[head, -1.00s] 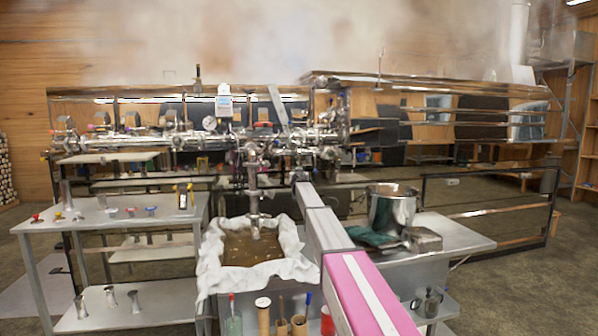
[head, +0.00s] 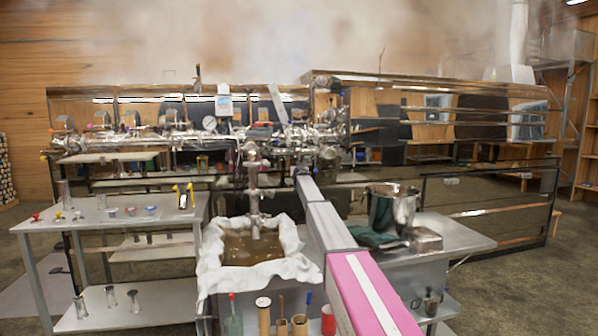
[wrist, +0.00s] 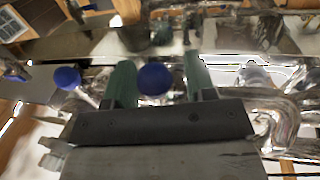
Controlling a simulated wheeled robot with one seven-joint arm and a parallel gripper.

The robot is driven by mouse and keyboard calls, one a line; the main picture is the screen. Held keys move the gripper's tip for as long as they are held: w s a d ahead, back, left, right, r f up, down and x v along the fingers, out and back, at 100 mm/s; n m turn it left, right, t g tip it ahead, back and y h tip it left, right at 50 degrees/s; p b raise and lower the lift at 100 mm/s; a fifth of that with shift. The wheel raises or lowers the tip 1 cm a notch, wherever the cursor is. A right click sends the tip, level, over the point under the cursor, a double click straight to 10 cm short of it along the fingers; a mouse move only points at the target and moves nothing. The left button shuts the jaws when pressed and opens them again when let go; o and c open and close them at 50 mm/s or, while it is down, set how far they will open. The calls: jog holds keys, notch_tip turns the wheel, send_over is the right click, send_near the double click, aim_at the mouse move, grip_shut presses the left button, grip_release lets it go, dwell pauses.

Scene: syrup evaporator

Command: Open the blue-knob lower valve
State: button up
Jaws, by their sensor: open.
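In the wrist view a round blue knob (wrist: 155,79) sits between the two green fingers of my gripper (wrist: 158,68). The fingers are open, one on each side of it, with visible gaps; I cannot tell how deep the knob lies between them. A second blue knob (wrist: 67,77) on a shiny stem is to the left, outside the fingers. In the head view my arm reaches to the shiny pipework (head: 318,140); the gripper is too small and cluttered to make out there. The valve body behind the knob is mostly hidden by my gripper.
Shiny bent pipes (wrist: 285,110) stand close on the right of my gripper. In the head view a cloth-lined filter box (head: 207,270) is left of my arm, and a steel pot (head: 392,208) stands on a table to its right. Steam hangs above the evaporator.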

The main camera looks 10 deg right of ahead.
grip_shut()
jog(key=shift+a, duration=0.1)
jog(key=s+a+r+m+g+y, duration=0.1)
jog(key=a+r+m+g+y, duration=0.1)
jog(key=a+r+m, duration=0.3)
jog(key=shift+a+r+m, duration=0.25)
jog(key=shift+a+m, duration=1.55)
jog(key=shift+m, duration=1.7)
jog(key=shift+s, duration=0.1)
